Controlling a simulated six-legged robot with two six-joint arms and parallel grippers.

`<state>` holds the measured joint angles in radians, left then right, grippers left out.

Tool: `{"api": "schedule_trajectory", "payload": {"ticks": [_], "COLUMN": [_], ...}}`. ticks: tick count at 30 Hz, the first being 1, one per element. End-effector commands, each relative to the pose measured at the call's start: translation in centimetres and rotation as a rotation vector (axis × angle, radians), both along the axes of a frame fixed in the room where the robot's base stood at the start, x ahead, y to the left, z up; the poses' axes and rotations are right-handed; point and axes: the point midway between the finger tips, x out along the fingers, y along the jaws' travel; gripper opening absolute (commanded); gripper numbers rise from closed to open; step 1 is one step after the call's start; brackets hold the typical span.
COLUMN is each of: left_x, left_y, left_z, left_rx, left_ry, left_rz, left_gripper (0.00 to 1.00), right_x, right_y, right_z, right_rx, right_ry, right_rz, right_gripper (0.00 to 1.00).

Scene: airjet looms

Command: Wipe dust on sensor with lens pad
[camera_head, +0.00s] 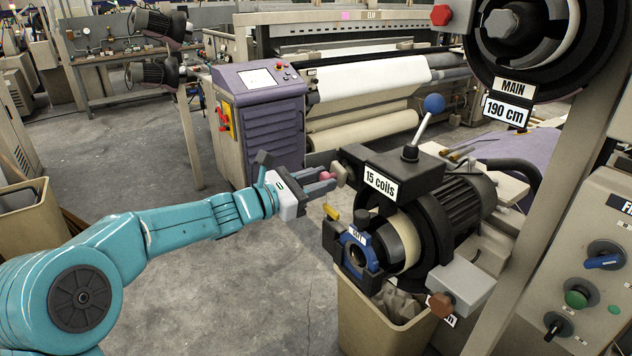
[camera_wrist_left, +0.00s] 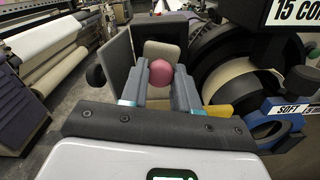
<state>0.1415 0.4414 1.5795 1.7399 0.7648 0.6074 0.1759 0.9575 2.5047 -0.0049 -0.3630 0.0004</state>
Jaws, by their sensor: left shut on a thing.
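My left gripper (camera_head: 326,182) reaches in from the left and is shut on a pink rounded knob (camera_head: 325,176). The knob also shows between the fingers in the left wrist view (camera_wrist_left: 161,72). A beige pad (camera_head: 340,174) sits just beyond the knob, at the fingertips, and shows in the left wrist view (camera_wrist_left: 162,49). I take knob and pad to be the lens pad. The pad is close to the left end of the dark feeder (camera_head: 412,172) labelled "15 coils". I cannot make out the sensor or its dust for certain. My right gripper is not in view.
A blue-ended lever (camera_head: 433,105) rises from the feeder. A blue ring (camera_head: 356,250) and yellow tab (camera_head: 331,212) stick out below the gripper. A bin (camera_head: 365,325) stands underneath. A purple cabinet (camera_head: 262,130) stands behind. Bare floor lies below my arm.

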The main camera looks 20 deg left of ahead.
Motion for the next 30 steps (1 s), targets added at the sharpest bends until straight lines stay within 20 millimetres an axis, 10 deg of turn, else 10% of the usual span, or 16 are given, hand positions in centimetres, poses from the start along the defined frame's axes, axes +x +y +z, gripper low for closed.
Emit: {"api": "schedule_trajectory", "payload": {"ticks": [30], "left_x": [1.1], "left_y": [-0.8], "left_z": [0.0], "left_rx": [0.0], "left_ry": [0.0], "left_rz": [-0.001], "left_gripper": [0.06], "right_x": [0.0], "right_y": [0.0], "right_z": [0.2], "right_rx": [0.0], "right_ry": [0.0], "right_rz": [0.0], "right_gripper": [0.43]}}
